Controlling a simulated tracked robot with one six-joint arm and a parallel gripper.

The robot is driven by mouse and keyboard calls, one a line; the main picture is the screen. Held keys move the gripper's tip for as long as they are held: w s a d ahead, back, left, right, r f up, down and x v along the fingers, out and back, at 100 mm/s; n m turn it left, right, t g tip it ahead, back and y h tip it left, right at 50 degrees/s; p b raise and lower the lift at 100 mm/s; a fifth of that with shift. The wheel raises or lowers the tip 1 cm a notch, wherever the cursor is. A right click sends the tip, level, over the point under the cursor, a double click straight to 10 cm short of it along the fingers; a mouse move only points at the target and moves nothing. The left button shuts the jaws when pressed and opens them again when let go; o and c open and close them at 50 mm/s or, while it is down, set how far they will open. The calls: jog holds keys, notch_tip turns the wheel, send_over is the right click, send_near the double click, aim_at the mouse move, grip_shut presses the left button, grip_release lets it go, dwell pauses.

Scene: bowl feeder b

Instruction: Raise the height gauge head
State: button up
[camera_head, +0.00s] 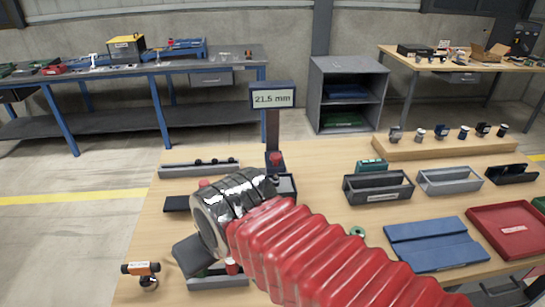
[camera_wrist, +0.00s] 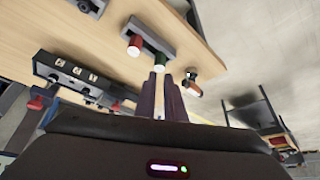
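The height gauge stands on the wooden table in the head view: a dark column with a display (camera_head: 272,98) reading "21.5 mm". A red part (camera_head: 275,158) shows low on its column; my arm hides part of what lies below. My gripper (camera_wrist: 163,72) shows in the wrist view as two dark fingers close together, with a narrow light strip between them. I cannot tell whether they are shut. Nothing is clearly held. In the head view my wrist is left of and in front of the gauge, and the fingers are not clearly seen.
A grey rail (camera_head: 199,169) with dark knobs lies left of the gauge. Grey bins (camera_head: 378,188) and a blue tray (camera_head: 435,243) stand to the right, with a red tray (camera_head: 507,232). An orange-handled tool (camera_head: 141,269) is at front left. Red and green (camera_wrist: 160,59) capped parts are near my fingers.

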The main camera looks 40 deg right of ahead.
jog(key=o, duration=0.3)
jog(key=shift+d+f+m+g, duration=0.2)
jog(key=shift+f+m+g, duration=0.2)
jog(key=shift+f+m, duration=0.25)
jog(key=o, duration=0.3)
jog(key=f+m, duration=0.1)
jog(key=m+g+y, duration=0.1)
jog(key=shift+d+f+m, duration=0.15)
jog(key=shift+f+m, duration=0.2)
jog(key=w+d+m+t+y, duration=0.5)
jog(key=w+d+m+y, duration=0.55)
jog(key=m, duration=0.75)
jog(key=s+d+r+m+t+h, duration=0.1)
jog(key=d+m+t+h, duration=0.3)
jog(key=d, duration=0.7)
jog(key=s+d+m+t+h, duration=0.2)
jog(key=d+m+t+h, duration=0.2)
jog(key=d+m, duration=0.3)
jog(key=d, duration=0.4)
jog(key=shift+d+r+m+t, duration=0.15)
jog(key=shift+r+m+t, duration=0.15)
jog(key=shift+r+t, duration=0.1)
